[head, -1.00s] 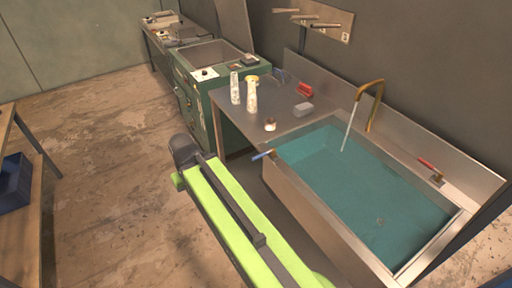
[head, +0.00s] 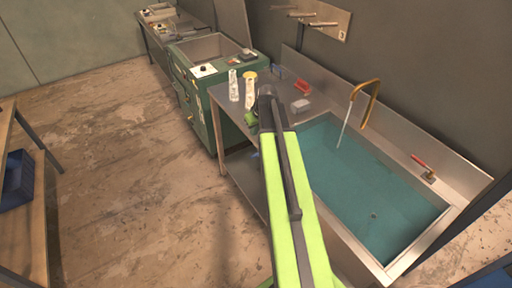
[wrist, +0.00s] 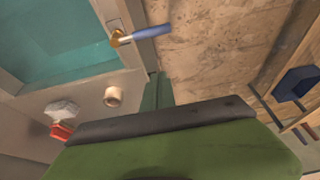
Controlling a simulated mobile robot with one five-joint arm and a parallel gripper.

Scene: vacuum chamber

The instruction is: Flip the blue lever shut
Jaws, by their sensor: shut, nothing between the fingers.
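The blue lever (wrist: 150,32) shows in the wrist view, on a brass fitting at the sink's corner, sticking out past the rim over the floor. In the head view my arm hides most of it; a small blue bit (head: 255,154) shows at the arm's left edge. My gripper (head: 252,117) is at the far end of my green arm, over the steel counter beyond the lever. It is shut and empty, and apart from the lever in the wrist view.
The sink (head: 370,190) holds teal water under a running brass tap (head: 368,100). A red lever (head: 421,161) sits on its back rim. White bottles (head: 233,86), a red item (head: 301,86) and a grey block (head: 300,106) stand on the counter.

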